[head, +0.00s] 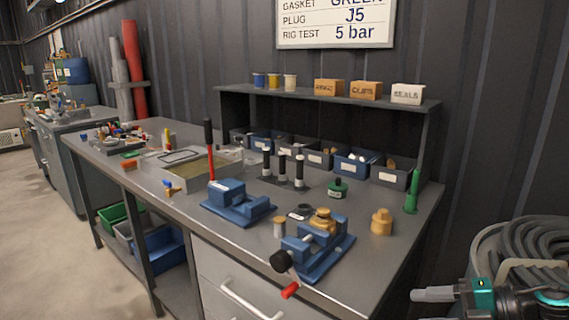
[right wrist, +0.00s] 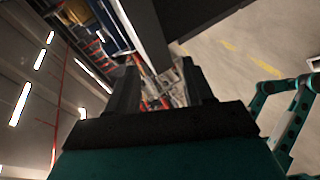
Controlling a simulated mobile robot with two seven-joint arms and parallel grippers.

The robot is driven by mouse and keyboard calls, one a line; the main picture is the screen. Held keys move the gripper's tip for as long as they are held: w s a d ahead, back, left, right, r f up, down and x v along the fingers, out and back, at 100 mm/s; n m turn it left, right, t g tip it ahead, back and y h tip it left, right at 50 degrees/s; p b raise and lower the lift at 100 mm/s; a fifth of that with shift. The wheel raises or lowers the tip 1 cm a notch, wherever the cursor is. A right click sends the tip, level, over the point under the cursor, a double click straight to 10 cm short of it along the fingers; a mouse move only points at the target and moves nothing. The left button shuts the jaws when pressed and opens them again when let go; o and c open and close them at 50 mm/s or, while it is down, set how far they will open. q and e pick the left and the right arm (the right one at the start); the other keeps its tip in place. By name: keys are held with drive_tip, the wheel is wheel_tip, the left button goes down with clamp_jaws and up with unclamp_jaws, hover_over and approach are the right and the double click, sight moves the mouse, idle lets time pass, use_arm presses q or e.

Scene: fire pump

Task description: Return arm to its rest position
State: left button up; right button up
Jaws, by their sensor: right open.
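My right gripper (right wrist: 160,66) shows in the right wrist view with its two dark fingers wide apart. Nothing is between them; the room behind shows through the gap. In the head view, a teal and black part of my arm (head: 487,296) shows at the bottom right corner, off the right end of the workbench (head: 232,235) and in front of a coiled grey hose (head: 525,240). My left gripper is in neither view. A teal jointed arm link of mine (right wrist: 290,120) shows at the right of the wrist view.
On the bench stand a blue vise (head: 325,255) with a brass part in it, a second blue fixture (head: 237,203), a brass fitting (head: 381,222), a green bottle (head: 338,188) and a green upright tool (head: 412,192). Floor at left is clear.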

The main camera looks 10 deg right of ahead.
use_arm(q)
drive_tip(key=p, duration=0.1)
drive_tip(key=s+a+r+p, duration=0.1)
drive_tip(key=p, duration=0.1)
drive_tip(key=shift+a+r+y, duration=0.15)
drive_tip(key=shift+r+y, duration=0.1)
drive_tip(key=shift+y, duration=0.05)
use_arm(e)
drive_tip(key=s+a+f+m+t+h, duration=0.1)
drive_tip(key=s+a+f+m+h, duration=0.3)
drive_tip(key=a+f+m, duration=0.4)
drive_tip(key=s+a+f+m+t+h, duration=0.1)
drive_tip(key=s+a+f+m+h, duration=0.3)
drive_tip(key=a+m, duration=0.5)
wheel_tip(320, 180, down, 4)
drive_tip(key=s+m, duration=0.2)
drive_tip(key=m, duration=0.4)
drive_tip(key=shift+a+r+h, duration=0.15)
drive_tip(key=shift+a+h, duration=0.15)
drive_tip(key=shift+a, duration=0.1)
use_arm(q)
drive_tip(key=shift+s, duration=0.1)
